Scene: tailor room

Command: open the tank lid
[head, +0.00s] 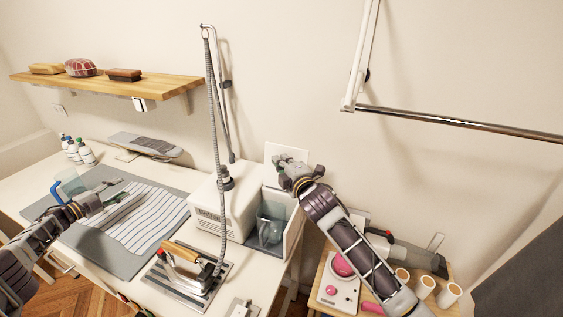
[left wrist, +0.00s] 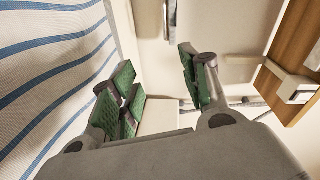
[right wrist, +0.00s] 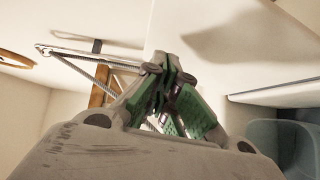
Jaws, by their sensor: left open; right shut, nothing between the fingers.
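The white steam station (head: 208,212) stands on the table, with a bluish see-through tank (head: 268,232) at its right side. The tank's top looks uncovered, and its wall also shows in the right wrist view (right wrist: 298,142). A white square panel (head: 287,149), which looks like the raised lid, stands upright behind the tank; its hinge is hidden. My right gripper (head: 290,168) is shut and empty, above the tank and in front of this panel; I cannot tell if they touch. My left gripper (head: 112,190) is open and empty above the striped cloth (head: 145,220).
An iron (head: 190,268) rests on a metal plate in front of the station. Its hose (head: 213,130) hangs from a tall stand. A wooden shelf (head: 110,87) is on the wall. A side table (head: 325,290) with thread spools stands at the right.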

